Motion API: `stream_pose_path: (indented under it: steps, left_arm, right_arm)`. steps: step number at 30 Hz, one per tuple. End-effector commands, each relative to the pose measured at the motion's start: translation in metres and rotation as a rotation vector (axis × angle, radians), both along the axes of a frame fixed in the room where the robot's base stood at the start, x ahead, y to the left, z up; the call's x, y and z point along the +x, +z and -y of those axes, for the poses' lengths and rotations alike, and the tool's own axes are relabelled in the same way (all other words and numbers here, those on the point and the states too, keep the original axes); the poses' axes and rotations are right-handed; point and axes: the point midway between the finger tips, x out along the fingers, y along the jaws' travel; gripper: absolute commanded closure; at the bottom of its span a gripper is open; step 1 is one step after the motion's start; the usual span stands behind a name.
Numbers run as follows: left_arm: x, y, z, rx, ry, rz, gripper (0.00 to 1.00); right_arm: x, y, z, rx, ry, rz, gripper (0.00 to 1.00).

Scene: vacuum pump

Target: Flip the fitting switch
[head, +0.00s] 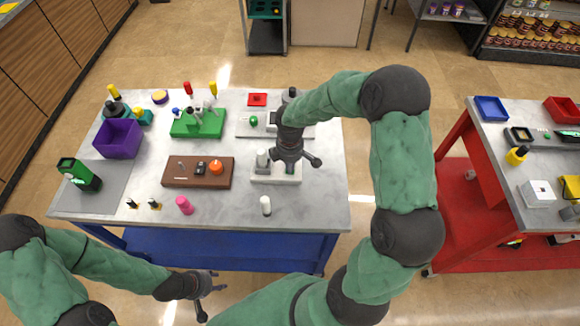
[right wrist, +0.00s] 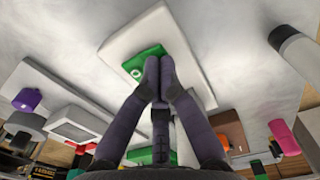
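A white base plate (head: 262,178) on the grey table carries a grey upright part (head: 262,159) and a green part beside it. The green part, with a pale ring mark, shows in the right wrist view (right wrist: 137,68) on the white plate (right wrist: 140,38); it may be the fitting switch. My right gripper (right wrist: 160,72) points down at the green part with its fingertips together. The fingers hide some of the green part, and contact is unclear. My left gripper (head: 206,294) is low in front of the table, away from the plate, its fingers spread and empty.
A brown board (head: 185,183) with an orange knob stands left of the plate. A green block (head: 198,126), purple bin (head: 118,138) and pink cylinder (head: 184,205) stand farther left. A white cylinder (head: 266,206) stands near the front edge.

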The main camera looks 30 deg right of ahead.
Motion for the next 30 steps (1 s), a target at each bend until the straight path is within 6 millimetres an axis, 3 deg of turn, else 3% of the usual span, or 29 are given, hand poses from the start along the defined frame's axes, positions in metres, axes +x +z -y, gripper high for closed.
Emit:
stream_pose_path:
  steps: [15,30]
  left_arm:
    - [0.0,-0.002,0.0,0.0,0.0,0.0,0.6]
    - [0.0,0.024,0.0,0.0,0.0,0.0,0.6]
  right_arm:
    - [0.0,-0.003,0.0,0.0,0.0,0.0,1.0]
    - [0.0,0.029,0.0,0.0,0.0,0.0,1.0]
